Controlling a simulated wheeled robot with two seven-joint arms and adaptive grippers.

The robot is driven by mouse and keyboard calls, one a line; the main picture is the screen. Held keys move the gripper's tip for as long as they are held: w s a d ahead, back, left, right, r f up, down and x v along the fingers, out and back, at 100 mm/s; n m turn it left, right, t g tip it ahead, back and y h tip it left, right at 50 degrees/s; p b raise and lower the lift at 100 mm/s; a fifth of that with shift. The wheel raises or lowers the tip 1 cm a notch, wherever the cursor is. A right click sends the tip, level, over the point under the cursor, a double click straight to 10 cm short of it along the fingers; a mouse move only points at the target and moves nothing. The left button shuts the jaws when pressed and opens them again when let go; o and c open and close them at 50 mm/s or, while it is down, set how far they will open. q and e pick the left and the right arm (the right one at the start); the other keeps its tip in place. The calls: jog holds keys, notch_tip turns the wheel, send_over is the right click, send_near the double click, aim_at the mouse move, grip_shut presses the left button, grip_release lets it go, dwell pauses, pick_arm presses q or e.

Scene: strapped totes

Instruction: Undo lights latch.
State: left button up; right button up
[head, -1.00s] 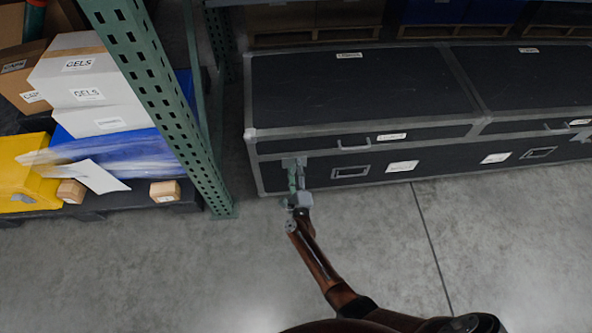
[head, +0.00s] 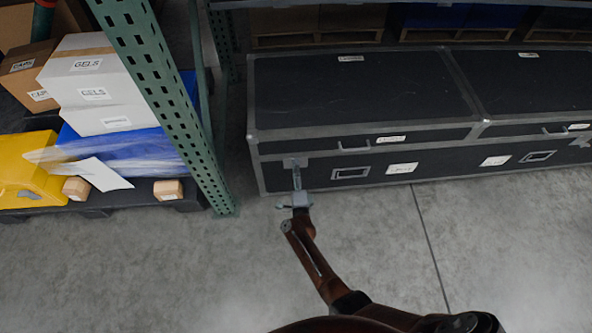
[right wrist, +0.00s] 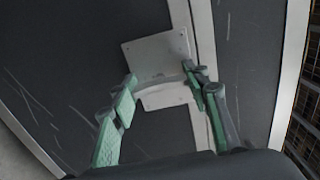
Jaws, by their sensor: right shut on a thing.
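A long black case (head: 360,90) with grey metal edges stands on the floor; the writing on its labels is too small to read. Its grey latch (head: 291,162) is on the front face near the left end, across the lid seam. The latch plate (right wrist: 158,55) also shows in the right wrist view, with a curved lower edge. My right gripper (head: 297,185) is at this latch, its green fingers (right wrist: 165,82) on either side of the latch piece and shut on it. The fingers partly cover the latch. My left gripper is not in view.
A green perforated rack post (head: 165,95) stands left of the case. Beyond it a dark pallet holds white boxes (head: 95,85), a yellow bin (head: 25,170) and wrapped blue goods. Another latch (head: 582,141) is on the case front at the far right. The floor in front is clear.

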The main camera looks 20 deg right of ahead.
jog(key=shift+a+f, duration=0.1)
jog(key=o, duration=1.2)
